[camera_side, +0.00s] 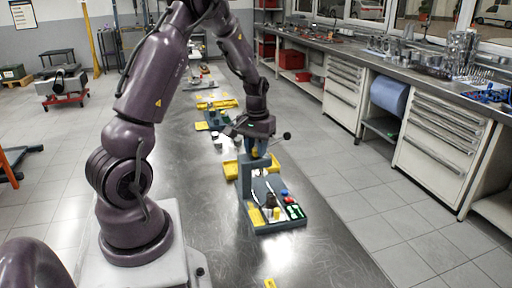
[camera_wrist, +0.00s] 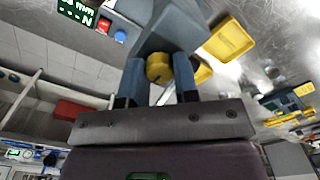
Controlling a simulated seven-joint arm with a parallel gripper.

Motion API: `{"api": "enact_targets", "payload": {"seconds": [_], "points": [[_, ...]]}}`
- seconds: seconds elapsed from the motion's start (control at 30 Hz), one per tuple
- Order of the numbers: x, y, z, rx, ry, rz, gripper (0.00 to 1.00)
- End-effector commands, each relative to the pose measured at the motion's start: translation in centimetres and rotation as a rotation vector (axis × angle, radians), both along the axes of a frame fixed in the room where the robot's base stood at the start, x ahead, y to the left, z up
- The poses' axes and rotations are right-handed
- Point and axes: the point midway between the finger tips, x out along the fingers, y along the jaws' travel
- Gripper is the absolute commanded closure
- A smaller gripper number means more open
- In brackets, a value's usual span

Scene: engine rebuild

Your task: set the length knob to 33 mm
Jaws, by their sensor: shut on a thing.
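The yellow length knob (camera_wrist: 159,68) sits on the grey machine and shows between my two blue fingers in the wrist view. My gripper (camera_wrist: 159,78) is shut on it, one finger on each side. In the side view my gripper (camera_side: 253,146) is over the upright rear part of the grey machine (camera_side: 246,178), and the fingers mostly hide the knob. The machine's green readout (camera_side: 295,211) is at its front right. The readout (camera_wrist: 76,11) is upside down and cut off in the wrist view, so its number cannot be read.
A red button (camera_side: 289,197) is beside the readout; a blue button (camera_wrist: 120,37) also shows. More trays and parts (camera_side: 216,101) stand farther along the metal bench (camera_side: 215,215). The bench front is mostly clear.

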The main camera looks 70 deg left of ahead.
Motion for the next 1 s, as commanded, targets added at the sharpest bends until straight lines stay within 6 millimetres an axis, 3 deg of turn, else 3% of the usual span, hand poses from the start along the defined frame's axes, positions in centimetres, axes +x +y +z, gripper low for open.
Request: {"api": "enact_targets", "payload": {"seconds": [0.3,0.33,0.4,0.43,0.77,1.0], "points": [[0.0,0.0,0.2,-0.001,-0.001,0.0,0.95],[0.0,0.0,0.2,-0.001,-0.001,0.0,0.65],[0.0,0.0,0.1,-0.001,-0.001,0.0,0.49],[0.0,0.0,0.1,-0.001,-0.001,0.0,0.46],[0.0,0.0,0.5,0.0,-0.001,-0.001,0.46],[0.1,0.0,4.6,0.004,-0.006,0.0,0.46]]}}
